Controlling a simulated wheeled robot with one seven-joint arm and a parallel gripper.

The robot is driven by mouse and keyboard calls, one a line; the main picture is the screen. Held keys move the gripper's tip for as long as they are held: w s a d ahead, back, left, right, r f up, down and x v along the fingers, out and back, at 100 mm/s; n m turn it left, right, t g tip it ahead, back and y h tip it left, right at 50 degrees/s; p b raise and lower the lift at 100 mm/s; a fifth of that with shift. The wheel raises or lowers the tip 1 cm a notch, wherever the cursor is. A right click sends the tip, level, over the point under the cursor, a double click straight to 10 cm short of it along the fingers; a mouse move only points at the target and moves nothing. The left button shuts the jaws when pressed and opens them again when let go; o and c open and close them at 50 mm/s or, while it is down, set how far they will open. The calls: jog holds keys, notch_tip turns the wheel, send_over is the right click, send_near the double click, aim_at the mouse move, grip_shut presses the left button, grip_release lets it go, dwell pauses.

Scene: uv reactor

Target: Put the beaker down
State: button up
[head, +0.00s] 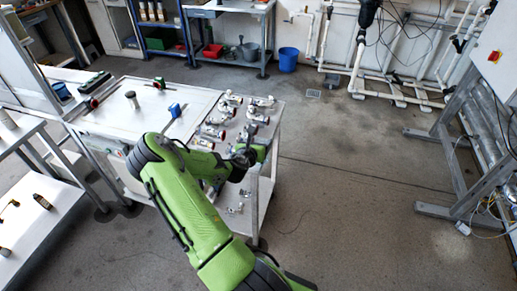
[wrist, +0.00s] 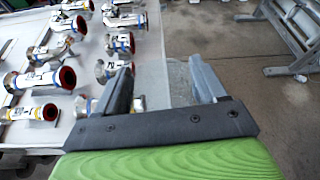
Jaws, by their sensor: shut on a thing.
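My gripper (wrist: 163,75) is shut on a clear, greyish thing, seemingly the beaker (wrist: 180,85), in the wrist view. It shows faintly between the two dark fingers, near the right edge of the white table (wrist: 150,50). Its base is hidden, so I cannot tell whether it touches anything. In the head view my green arm reaches the right end of the same table (head: 113,122). There the arm hides the fingers, and I cannot make out the beaker.
Several metal pipe fittings (head: 213,131) with red and blue parts crowd the table's right end. A grey cylinder (head: 131,99) and a blue item (head: 174,110) stand further left. A blue bucket (head: 288,59) and a metal frame (head: 470,150) stand beyond open floor.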

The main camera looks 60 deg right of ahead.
notch_tip(320, 180, up, 8)
jog(key=p, duration=0.2)
jog(key=shift+w, duration=0.1)
jog(key=w+a+f+n+t+y, duration=0.3)
jog(key=w+a+n+t, duration=0.15)
jog(key=w+a, duration=0.55)
jog(key=w+a+f+n+t+y, duration=0.2)
jog(key=w+a+f+n+t, duration=0.4)
jog(key=a, duration=0.7)
jog(key=w+a+n+t+y, duration=0.1)
jog(key=a+n+y, duration=0.2)
jog(key=a, duration=0.9)
jog(key=w+a+r+n+y, duration=0.1)
jog(key=a+y, duration=0.4)
jog(key=a, duration=0.8)
jog(key=shift+w+r+n+t+y, duration=0.3)
jog(key=shift+w+n, duration=0.2)
jog(key=shift+n, duration=0.65)
